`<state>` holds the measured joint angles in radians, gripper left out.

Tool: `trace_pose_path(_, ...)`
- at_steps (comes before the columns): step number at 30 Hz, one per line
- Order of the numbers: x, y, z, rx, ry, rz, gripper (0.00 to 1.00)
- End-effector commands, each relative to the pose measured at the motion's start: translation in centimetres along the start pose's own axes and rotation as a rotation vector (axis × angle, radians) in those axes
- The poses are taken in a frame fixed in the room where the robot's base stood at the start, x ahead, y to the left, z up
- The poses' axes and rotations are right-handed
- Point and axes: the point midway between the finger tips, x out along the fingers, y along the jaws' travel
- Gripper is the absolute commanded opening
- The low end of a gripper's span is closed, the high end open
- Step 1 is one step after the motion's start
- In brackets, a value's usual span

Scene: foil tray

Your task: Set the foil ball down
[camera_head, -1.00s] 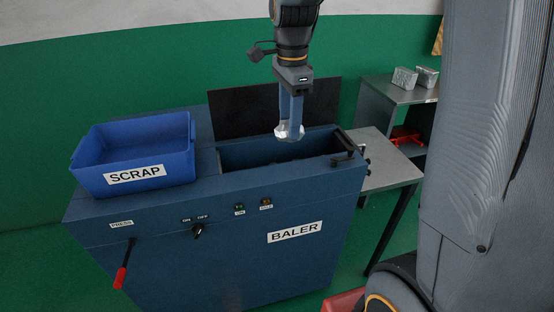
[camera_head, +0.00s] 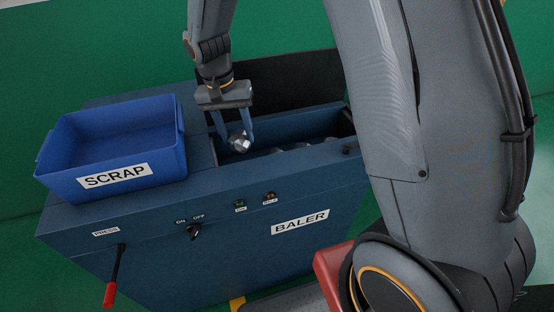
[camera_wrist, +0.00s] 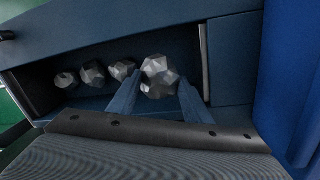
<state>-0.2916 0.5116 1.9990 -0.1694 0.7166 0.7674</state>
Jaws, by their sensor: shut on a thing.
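My gripper (camera_head: 235,138) is shut on a crumpled silver foil ball (camera_head: 239,145), which sits between its two blue fingers at the left end of the baler's open chamber (camera_head: 310,118). In the wrist view the held foil ball (camera_wrist: 160,78) is near the middle, close to the chamber's end wall. Three more foil balls (camera_wrist: 93,74) lie in a row in the chamber beside it. The nearest one (camera_wrist: 122,69) is just beside a finger. I cannot tell whether the held ball touches the chamber floor.
A blue SCRAP bin (camera_head: 160,165) stands on the baler top (camera_head: 205,195) to the left and looks empty. The dark lid (camera_head: 285,82) stands open behind the chamber. A red-handled press lever (camera_head: 113,280) and an on-off switch (camera_head: 194,231) are on the front.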

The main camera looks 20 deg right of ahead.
Motion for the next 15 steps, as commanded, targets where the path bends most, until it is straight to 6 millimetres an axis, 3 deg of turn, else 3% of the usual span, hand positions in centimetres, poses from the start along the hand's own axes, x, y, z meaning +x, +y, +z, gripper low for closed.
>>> trace_pose_path(6,3.5,-0.5,0.2,-0.019,-0.003,0.005,0.10)
trace_pose_path(15,6.3,-0.9,0.1,-0.014,-0.002,0.003,0.10)
